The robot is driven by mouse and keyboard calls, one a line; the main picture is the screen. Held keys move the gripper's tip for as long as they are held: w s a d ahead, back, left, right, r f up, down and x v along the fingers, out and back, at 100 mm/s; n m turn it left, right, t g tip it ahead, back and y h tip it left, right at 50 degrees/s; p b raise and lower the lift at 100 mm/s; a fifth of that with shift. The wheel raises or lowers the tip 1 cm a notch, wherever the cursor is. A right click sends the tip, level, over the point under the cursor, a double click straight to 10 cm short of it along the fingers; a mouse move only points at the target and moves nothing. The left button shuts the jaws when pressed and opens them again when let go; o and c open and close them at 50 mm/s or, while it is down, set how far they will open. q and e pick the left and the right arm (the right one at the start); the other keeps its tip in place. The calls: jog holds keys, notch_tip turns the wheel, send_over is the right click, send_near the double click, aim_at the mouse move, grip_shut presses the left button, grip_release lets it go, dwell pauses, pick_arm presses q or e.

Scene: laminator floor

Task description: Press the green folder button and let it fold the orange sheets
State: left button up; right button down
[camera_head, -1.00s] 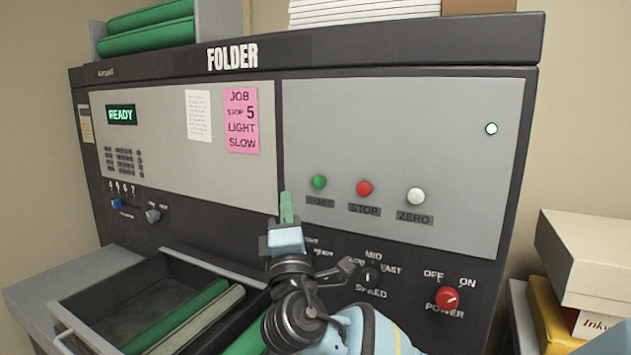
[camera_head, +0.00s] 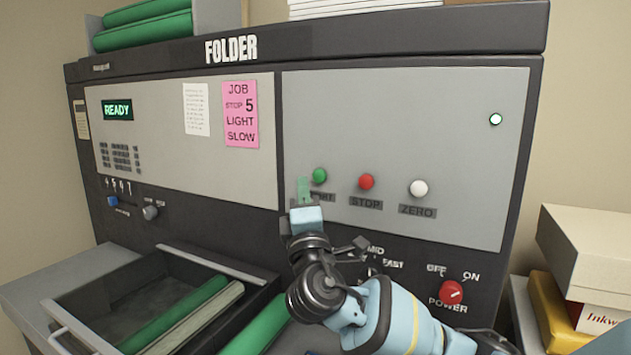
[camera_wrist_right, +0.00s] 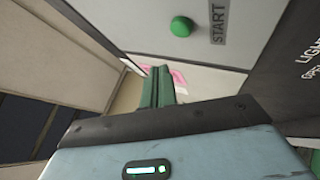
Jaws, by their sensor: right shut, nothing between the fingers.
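The green START button (camera_head: 320,175) is on the grey panel of the folder (camera_head: 400,105), left of the red STOP button (camera_head: 366,181) and white ZERO button (camera_head: 419,188). My right gripper (camera_head: 304,188) is shut and empty, its green fingertips just left of and below the green button, partly covering the START label. In the right wrist view the shut fingers (camera_wrist_right: 157,87) are apart from the green button (camera_wrist_right: 181,26) in the picture. The display (camera_head: 117,110) reads READY. I see no orange sheets. My left gripper is not in view.
A pink job card (camera_head: 240,114) reads stop 5, light, slow. The red POWER knob (camera_head: 451,292) sits low on the right. An open tray (camera_head: 212,262) holding green rolls juts out at lower left. Boxes (camera_head: 590,245) stand at the right.

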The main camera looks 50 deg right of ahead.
aim_at(319, 176)
jog(key=shift+w+d, duration=0.25)
jog(key=shift+d, duration=0.6)
jog(key=shift+w+d, duration=0.25)
jog(key=shift+d, duration=0.55)
jog(key=shift+w+d, duration=0.1)
jog(key=shift+d, duration=0.2)
dwell(0.7)
